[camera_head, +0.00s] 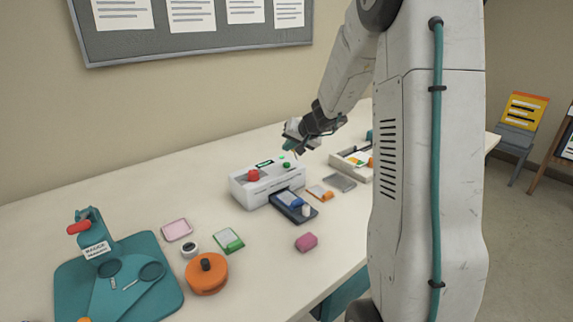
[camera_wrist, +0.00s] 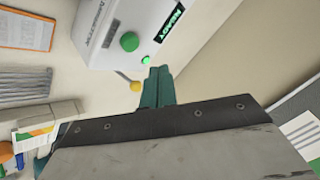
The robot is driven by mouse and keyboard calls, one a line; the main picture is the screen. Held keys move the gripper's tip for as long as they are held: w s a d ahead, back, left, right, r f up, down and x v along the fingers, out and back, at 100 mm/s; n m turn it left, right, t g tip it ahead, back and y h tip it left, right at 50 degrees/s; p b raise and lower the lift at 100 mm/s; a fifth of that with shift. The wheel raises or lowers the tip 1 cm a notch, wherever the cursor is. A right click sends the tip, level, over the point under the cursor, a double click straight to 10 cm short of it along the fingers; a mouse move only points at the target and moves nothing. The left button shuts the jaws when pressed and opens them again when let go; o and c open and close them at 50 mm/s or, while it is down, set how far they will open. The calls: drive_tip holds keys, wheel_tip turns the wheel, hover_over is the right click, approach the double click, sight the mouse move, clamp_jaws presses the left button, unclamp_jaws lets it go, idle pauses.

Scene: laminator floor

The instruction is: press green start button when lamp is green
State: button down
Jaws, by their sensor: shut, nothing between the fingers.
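The white laminator (camera_head: 262,190) stands on the table, with a red knob (camera_head: 253,175) and a green button (camera_head: 286,164) on top. In the wrist view the round green button (camera_wrist: 129,41) is clear and unobstructed. A small lamp (camera_wrist: 145,59) beside it glows green, and a dark display (camera_wrist: 172,20) reads READY in green. My gripper (camera_wrist: 158,71) is shut and empty, its teal fingers together. In the head view my gripper (camera_head: 292,151) hangs just above the green-button end of the laminator. Its tips appear apart from the button.
A dark tray (camera_head: 293,207) with small items sits at the laminator's front. A pink block (camera_head: 306,242), an orange round object (camera_head: 206,275) and a teal badge press (camera_head: 120,272) stand nearer. An open box (camera_head: 352,166) is to the right. A yellow knob (camera_wrist: 135,86) shows near my fingers.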

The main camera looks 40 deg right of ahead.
sight(289, 166)
drive_tip(key=shift+f, duration=1.5)
idle(0.9)
drive_tip(key=shift+f, duration=0.4)
